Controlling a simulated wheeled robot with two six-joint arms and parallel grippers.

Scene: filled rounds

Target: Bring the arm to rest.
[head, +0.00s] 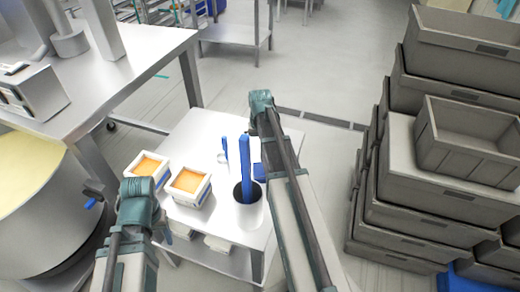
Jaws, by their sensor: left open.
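My left arm comes in from the bottom left. Its gripper (97,194) points left beside the steel kettle (40,215), open, with nothing seen between its fingers. A small blue part shows just below it; I cannot tell what it belongs to. My right arm reaches up from the bottom centre across the right side of a small white table (190,140). Its teal joint (262,100) is the far end that shows, and its gripper does not show.
On the small table stand two white tubs with orange tops (190,185) (148,168) and a steel container (247,212) holding a tall blue tool (245,165). Stacked grey crates (430,185) fill the right. A steel table (130,55) stands at upper left.

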